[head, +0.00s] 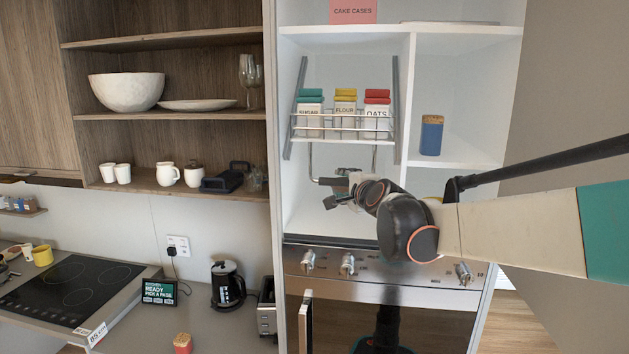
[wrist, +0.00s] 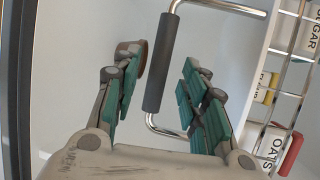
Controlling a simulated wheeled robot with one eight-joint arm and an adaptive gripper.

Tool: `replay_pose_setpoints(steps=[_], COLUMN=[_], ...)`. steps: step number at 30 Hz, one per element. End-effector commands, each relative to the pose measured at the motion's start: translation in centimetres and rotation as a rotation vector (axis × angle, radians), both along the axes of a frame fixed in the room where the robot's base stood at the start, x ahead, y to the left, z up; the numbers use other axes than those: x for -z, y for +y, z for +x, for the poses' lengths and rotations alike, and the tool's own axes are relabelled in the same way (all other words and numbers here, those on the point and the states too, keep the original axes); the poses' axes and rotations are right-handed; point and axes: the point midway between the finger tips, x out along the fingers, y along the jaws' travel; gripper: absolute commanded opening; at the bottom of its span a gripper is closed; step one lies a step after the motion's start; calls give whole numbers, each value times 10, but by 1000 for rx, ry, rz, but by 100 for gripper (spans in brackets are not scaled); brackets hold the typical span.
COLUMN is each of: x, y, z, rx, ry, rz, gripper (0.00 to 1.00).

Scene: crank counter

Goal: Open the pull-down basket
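The pull-down basket (head: 343,131) is a wire basket on two grey side rails in the upper left of the white cupboard. It holds labelled packs of sugar, flour and oats. A bent metal handle hangs below it, with a dark grip (wrist: 160,62) in the wrist view. My gripper (head: 338,190) is below the basket at the handle and hides part of it. In the wrist view my gripper (wrist: 160,90) is open, with teal pads on both sides of the dark grip. Neither pad visibly presses on it, and I cannot tell how deep the grip sits between them.
A blue jar (head: 431,136) stands in the right compartment, beside the white divider (head: 408,110). An oven panel with knobs (head: 347,264) is below my gripper. Open wooden shelves with crockery (head: 126,92) are at the left. The cupboard space under the basket is mostly clear.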

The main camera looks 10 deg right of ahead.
Motion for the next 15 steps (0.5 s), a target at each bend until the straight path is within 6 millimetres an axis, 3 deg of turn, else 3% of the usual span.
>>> replay_pose_setpoints(steps=[6,15], x=[4,9], y=[3,5], z=[30,48], rx=[-1,-1], ry=[0,0], rz=[-1,-1], gripper=[40,40])
